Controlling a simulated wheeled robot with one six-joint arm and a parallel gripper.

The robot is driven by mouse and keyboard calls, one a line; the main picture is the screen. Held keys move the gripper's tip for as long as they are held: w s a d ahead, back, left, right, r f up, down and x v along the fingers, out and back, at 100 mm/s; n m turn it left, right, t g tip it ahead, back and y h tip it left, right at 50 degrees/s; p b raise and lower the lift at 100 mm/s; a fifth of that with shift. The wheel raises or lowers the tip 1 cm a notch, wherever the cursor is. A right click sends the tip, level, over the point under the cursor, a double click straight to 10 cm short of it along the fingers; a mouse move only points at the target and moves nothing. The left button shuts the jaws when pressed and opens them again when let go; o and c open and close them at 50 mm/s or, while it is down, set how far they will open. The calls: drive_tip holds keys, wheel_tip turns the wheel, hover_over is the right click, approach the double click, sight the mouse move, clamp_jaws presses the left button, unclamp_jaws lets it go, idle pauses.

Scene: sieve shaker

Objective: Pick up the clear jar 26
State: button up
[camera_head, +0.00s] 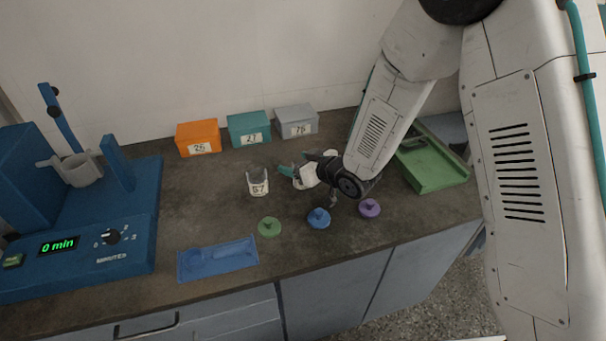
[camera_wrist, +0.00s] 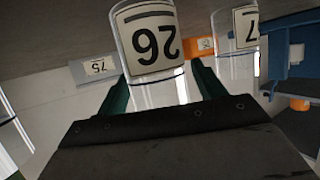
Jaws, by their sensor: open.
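The clear jar 26 (camera_wrist: 152,45) stands in the wrist view with its white label facing the camera, upside down in the picture. My gripper (camera_wrist: 162,88) is open, with one green finger on either side of the jar's lower part in the picture; I cannot tell whether they touch it. In the head view my gripper (camera_head: 292,172) is low over the bench, and a white patch beside it may be the jar, mostly hidden by my arm.
Another clear labelled jar (camera_head: 257,182) stands just left of my gripper. Green (camera_head: 269,227), blue (camera_head: 318,218) and purple (camera_head: 369,208) lids lie in front. Orange (camera_head: 198,136), teal (camera_head: 248,127) and grey (camera_head: 296,121) boxes stand behind. The blue shaker (camera_head: 110,235) is left, a green tray (camera_head: 435,172) right.

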drive_tip(key=c, duration=1.1)
